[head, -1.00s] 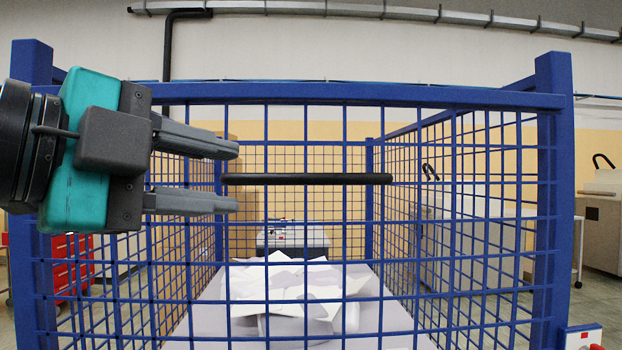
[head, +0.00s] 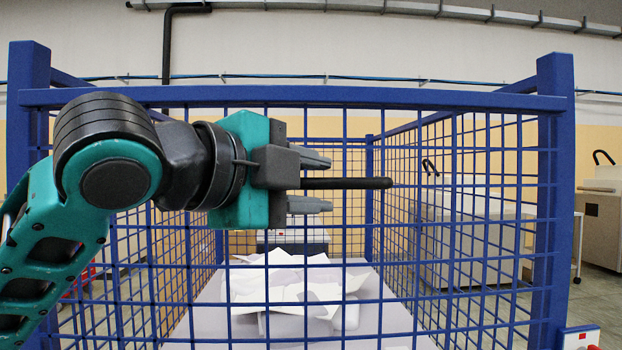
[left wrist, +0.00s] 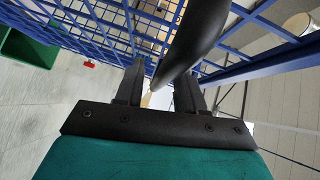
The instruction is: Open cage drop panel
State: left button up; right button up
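The cage's front panel (head: 427,262) is blue wire mesh in a blue frame and stands upright and closed. A black horizontal handle bar (head: 350,183) lies across it at upper middle; it also shows large in the left wrist view (left wrist: 200,32). My left gripper (head: 320,183) is at the left part of the bar, with one finger above and one below it. In the left wrist view its two fingers (left wrist: 160,88) are apart with the bar between them. The gripper hides the bar's left end. My right gripper is not in view.
White paper sheets (head: 300,290) lie in a heap inside the cage. A blue top rail (head: 300,96) runs above the panel, and a blue post (head: 555,200) stands at the right. A small box with a red button (head: 580,340) is at bottom right.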

pick_arm(q)
jog(key=shift+w+d, duration=0.15)
grip_shut()
dwell(0.4)
